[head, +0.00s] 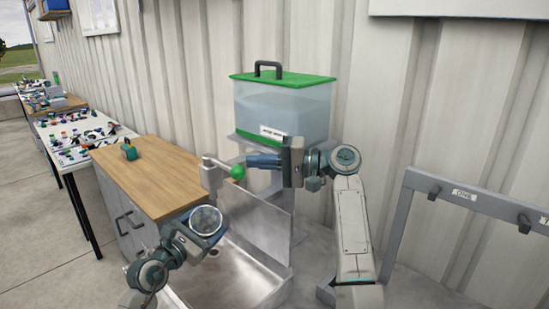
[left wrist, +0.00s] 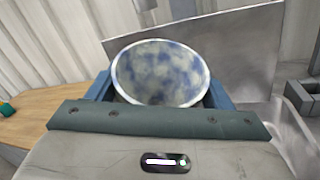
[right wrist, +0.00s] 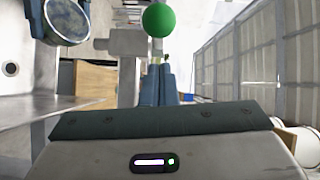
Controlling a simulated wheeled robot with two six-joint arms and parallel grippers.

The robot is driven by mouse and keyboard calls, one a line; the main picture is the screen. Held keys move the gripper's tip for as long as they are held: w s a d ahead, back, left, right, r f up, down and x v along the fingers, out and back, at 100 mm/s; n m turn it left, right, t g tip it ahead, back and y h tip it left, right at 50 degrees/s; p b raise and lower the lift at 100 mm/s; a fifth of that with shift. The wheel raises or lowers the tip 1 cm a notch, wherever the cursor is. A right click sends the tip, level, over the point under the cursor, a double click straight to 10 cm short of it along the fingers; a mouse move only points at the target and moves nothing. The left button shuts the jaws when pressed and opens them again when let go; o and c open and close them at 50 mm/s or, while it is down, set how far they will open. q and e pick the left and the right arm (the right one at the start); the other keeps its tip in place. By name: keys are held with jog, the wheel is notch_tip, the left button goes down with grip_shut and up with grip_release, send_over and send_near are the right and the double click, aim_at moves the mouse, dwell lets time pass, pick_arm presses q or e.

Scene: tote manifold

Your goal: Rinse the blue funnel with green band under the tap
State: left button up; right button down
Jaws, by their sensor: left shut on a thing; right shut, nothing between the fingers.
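The funnel (head: 205,220) is in my left gripper (head: 207,232), over the sink (head: 255,272). Its wide mouth faces up and is mottled blue and whitish in the left wrist view (left wrist: 160,73). I cannot make out its green band. The grey tap (head: 211,175) stands at the sink's back left, with a green ball (head: 238,172) on its lever. No water stream is visible. My right gripper (head: 250,160) is shut and empty, beside the green ball. In the right wrist view, its fingers (right wrist: 158,82) point towards the ball (right wrist: 159,20), with a gap between.
A water tank (head: 283,112) with a green lid stands behind the sink. A wooden-topped cabinet (head: 160,180) adjoins the sink on the left, with a small green object (head: 128,152) on it. A grey rack (head: 470,200) with hooks stands at right. Cluttered tables (head: 75,140) recede at left.

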aim_at(244, 172)
pick_arm(q)
jog(key=shift+s+d+r, duration=0.1)
jog(key=shift+d, duration=0.05)
pick_arm(e)
jog(key=shift+s+a, duration=0.25)
jog(key=shift+s, duration=0.75)
jog(key=shift+f, duration=0.1)
jog(key=s, duration=0.1)
jog(key=s+a, duration=0.1)
jog(key=s, duration=0.1)
jog(key=shift+s+a, duration=0.25)
jog(key=shift+a, duration=0.1)
jog(key=shift+w+d, duration=0.15)
